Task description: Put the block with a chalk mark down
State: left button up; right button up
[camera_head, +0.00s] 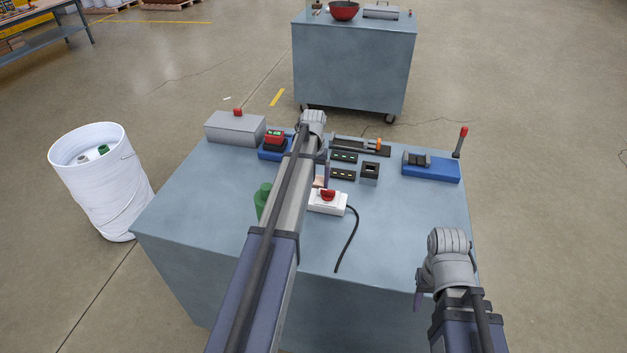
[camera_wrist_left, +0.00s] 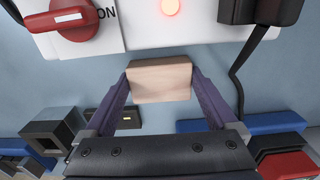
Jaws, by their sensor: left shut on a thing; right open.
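My left gripper (camera_head: 322,178) is shut on a pale wooden block (camera_head: 319,182), mostly hidden by my arm in the head view. In the left wrist view the block (camera_wrist_left: 159,80) sits between the two purple fingers of the left gripper (camera_wrist_left: 160,84), beside the white switch box (camera_wrist_left: 150,38). I cannot tell whether the block touches the table. No chalk mark shows on its visible faces. My right gripper (camera_head: 445,288) is open and empty at the table's front right; its fingers are partly hidden by the arm.
The switch box (camera_head: 328,204) has a red knob and a black cable (camera_head: 350,240). Dark slotted blocks (camera_head: 343,174), a hollow square block (camera_head: 370,173) and a blue base (camera_head: 431,168) stand behind. A green bottle (camera_head: 262,198) is left of my arm. The table's (camera_head: 410,220) right middle is clear.

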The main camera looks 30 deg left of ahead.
pick_arm(q)
jog(key=o, duration=1.1)
jog(key=shift+c, duration=0.2)
jog(key=shift+r, duration=0.1)
notch_tip(320, 180, up, 12)
jog(key=p, duration=1.2)
jog(key=shift+p, duration=0.3)
jog(key=s+d+m, duration=0.3)
jog(key=s+d, duration=1)
jog(key=d, duration=0.2)
jog(key=s+d+m+y, duration=0.1)
jog(key=s+d+m, duration=0.2)
jog(key=s+d, duration=1)
jog(key=d, duration=0.3)
jog(key=shift+s, duration=0.15)
